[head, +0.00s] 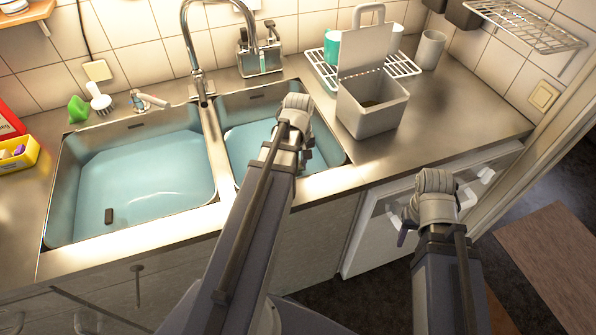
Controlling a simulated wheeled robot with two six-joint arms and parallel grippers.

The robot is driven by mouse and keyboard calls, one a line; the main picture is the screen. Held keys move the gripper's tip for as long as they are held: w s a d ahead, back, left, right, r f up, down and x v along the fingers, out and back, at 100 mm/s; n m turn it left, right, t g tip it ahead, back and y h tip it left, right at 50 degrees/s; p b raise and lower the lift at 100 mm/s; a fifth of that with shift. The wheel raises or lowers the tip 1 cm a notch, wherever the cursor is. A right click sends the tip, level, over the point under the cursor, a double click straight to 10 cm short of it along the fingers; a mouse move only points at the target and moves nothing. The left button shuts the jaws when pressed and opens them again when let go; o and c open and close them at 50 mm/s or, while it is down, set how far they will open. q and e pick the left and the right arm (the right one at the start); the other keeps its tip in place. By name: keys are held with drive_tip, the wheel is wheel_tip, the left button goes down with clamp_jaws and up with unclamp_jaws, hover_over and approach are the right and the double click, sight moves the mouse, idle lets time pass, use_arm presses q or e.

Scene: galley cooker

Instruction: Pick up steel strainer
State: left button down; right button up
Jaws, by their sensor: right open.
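I cannot make out a steel strainer for certain. A small dark object (108,215) lies in the left basin, too small to identify. My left arm reaches over the right basin (240,150), and its wrist hides part of that basin. The fingers of my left gripper (296,135) are hidden behind the wrist. My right gripper (437,205) is open, with its fingers apart on either side of the wrist. It is in front of the counter's front edge at the right, above the white cabinet front, and nothing shows between its fingers.
The left basin (140,175) has a pale blue inside. The tap (197,60) stands behind the basins. A grey box (372,105) with a raised lid stands on the right counter, before a wire rack (403,65) with cups. The right counter front (460,120) is clear.

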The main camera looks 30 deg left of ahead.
use_arm(q)
drive_tip(key=shift+r, duration=0.1)
idle(0.5)
wheel_tip(320, 180, up, 10)
drive_tip(key=p, duration=1)
